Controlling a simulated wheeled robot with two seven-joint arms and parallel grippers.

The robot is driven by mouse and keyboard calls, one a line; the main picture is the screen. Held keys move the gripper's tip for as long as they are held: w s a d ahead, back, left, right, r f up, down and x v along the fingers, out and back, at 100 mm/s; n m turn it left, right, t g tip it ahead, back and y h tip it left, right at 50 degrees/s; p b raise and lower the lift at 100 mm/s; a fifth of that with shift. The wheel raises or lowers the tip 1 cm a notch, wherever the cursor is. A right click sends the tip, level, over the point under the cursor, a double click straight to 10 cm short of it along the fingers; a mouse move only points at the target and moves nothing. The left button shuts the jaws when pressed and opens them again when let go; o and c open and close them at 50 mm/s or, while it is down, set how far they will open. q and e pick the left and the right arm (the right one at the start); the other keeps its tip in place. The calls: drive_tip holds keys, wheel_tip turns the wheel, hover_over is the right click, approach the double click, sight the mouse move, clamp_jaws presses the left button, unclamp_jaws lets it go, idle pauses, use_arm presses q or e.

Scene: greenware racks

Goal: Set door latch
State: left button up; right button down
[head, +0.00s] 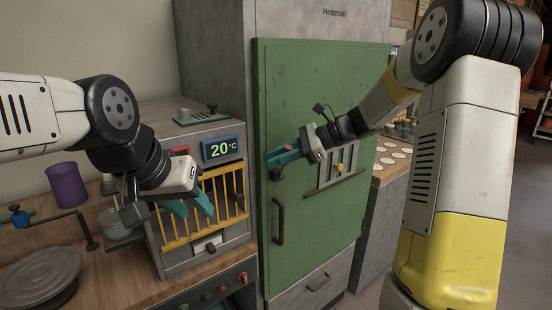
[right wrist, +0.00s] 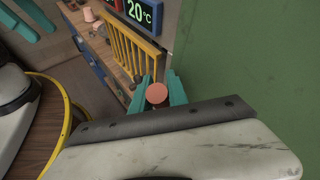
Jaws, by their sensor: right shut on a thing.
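The green door (head: 315,215) of the tall grey cabinet looks closed, with a dark bar handle (head: 279,222) low at its left. My right gripper (head: 284,156) is at the door's left edge, above that handle. In the right wrist view its teal fingers (right wrist: 157,92) are shut on a round, orange-pink knob (right wrist: 157,94), which looks like the latch's. The rest of the latch is mostly hidden; a small dark part (head: 276,174) shows below the fingers. My left gripper (head: 190,206) hangs before the yellow-barred box, its teal fingers apart and seemingly empty.
A small grey oven with yellow bars (head: 208,210) and a 20°C display (head: 220,149) stands left of the door. A purple cup (head: 67,185) and a round wheel (head: 38,277) are on the wooden bench. A slotted plate (head: 341,168) is on the door.

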drive_tip(key=c, duration=1.3)
unclamp_jaws()
